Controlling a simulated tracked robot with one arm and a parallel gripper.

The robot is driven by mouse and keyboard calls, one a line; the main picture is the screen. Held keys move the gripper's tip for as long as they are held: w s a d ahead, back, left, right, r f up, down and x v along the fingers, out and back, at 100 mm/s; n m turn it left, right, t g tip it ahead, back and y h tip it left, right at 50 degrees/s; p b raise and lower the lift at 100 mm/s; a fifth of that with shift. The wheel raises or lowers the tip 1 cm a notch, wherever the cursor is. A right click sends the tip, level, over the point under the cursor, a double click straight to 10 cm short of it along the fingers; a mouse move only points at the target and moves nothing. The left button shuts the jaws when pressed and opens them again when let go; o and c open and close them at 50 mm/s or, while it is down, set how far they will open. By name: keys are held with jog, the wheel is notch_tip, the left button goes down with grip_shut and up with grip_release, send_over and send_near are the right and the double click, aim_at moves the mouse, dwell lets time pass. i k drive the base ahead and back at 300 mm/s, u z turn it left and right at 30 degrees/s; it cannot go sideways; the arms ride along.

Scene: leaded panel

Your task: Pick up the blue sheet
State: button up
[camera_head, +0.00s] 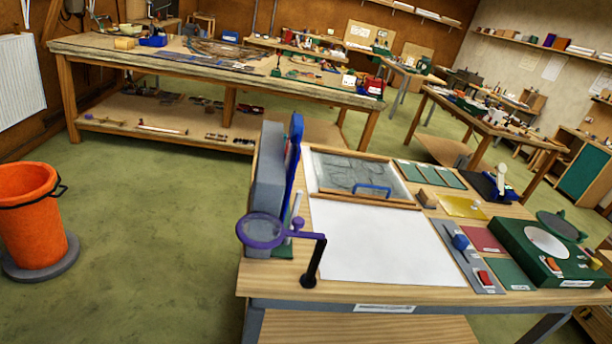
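Several flat coloured sheets lie on the near wooden bench (340,275): a yellow sheet (455,205), a red sheet (482,239) and green sheets (405,171). No flat sheet there is clearly blue. A blue upright piece (292,165) stands against a grey block (267,175) at the bench's left end, seen nearly edge-on; I cannot tell whether it is the blue sheet. A dark blue flat piece (476,184) lies partly under a pale-topped tool at the back right. My gripper is not in view.
A white sheet (380,243) covers the bench's middle. Behind it is a framed leaded panel (355,172) with a blue handle. A purple ring on a black stand (310,265) is at front left, a green machine (535,250) at right.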

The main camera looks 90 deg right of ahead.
aim_at(293, 148)
jog(key=z, duration=2.1)
jog(key=k, duration=0.4)
jog(key=i, duration=0.45)
jog(key=u, duration=0.15)
jog(key=k, duration=0.35)
jog(key=u, duration=1)
jog(key=i, duration=0.1)
jog(key=z, duration=0.65)
